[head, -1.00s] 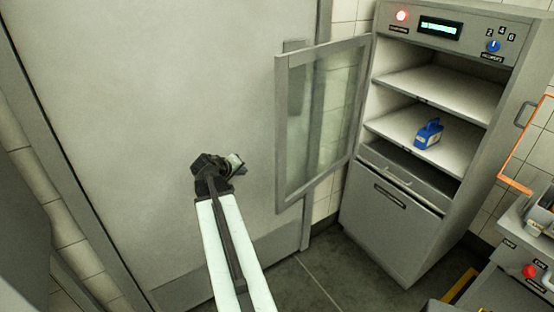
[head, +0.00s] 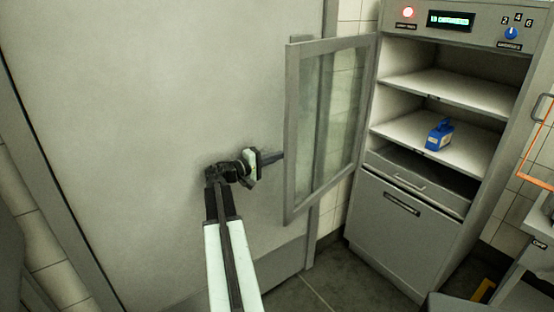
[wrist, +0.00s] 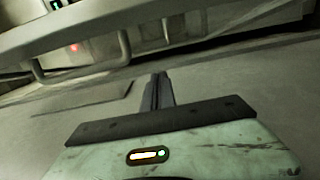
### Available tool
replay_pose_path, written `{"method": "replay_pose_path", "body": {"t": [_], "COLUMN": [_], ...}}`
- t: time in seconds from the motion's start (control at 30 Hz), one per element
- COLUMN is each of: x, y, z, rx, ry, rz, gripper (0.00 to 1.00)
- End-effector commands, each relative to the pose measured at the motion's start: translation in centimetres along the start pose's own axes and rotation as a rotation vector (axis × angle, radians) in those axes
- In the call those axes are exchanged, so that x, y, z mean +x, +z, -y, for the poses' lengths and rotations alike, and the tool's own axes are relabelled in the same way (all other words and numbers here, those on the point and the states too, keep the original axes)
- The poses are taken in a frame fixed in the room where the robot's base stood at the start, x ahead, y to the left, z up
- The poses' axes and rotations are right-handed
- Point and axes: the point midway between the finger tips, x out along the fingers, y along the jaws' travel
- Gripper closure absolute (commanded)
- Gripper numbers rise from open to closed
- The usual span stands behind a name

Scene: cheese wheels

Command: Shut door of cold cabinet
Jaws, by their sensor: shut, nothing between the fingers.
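The cold cabinet (head: 405,232) stands at the right in the head view. Its glass door (head: 292,110), with a grey frame, is wide open and swung out to the left of the cabinet. My gripper (head: 280,156) is shut and empty, at the left of the door's free edge, about mid-height. Its fingertips appear close to the door frame; I cannot tell whether they touch. In the wrist view the shut fingers (wrist: 158,90) point forward toward a blurred grey bar and a bent handle-like tube (wrist: 82,72).
A blue item (head: 439,136) stands on a cabinet shelf inside. A large grey panel (head: 150,110) fills the left behind my arm. A grey unit (head: 535,245) stands at the lower right. Some floor (head: 350,275) shows clear before the cabinet.

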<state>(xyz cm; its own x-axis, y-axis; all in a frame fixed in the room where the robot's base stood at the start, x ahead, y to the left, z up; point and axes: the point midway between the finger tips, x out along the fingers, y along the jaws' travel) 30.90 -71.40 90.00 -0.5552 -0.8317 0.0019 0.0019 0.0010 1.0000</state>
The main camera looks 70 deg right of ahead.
Motion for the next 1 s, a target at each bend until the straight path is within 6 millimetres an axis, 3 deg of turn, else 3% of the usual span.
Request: {"method": "replay_pose_path", "body": {"t": [0.27, 0.4, 0.5, 1.0], "x": [6.5, 6.8, 7.1, 7.6], "y": [0.1, 2.7, 3.7, 4.5], "z": [0.0, 0.1, 0.1, 0.1], "rx": [0.000, 0.000, 0.001, 0.001], "ry": [-0.001, -0.001, -0.001, -0.001], "rz": [0.005, 0.005, 0.004, 0.008], "gripper": [1.00, 1.00, 1.00, 1.00]}}
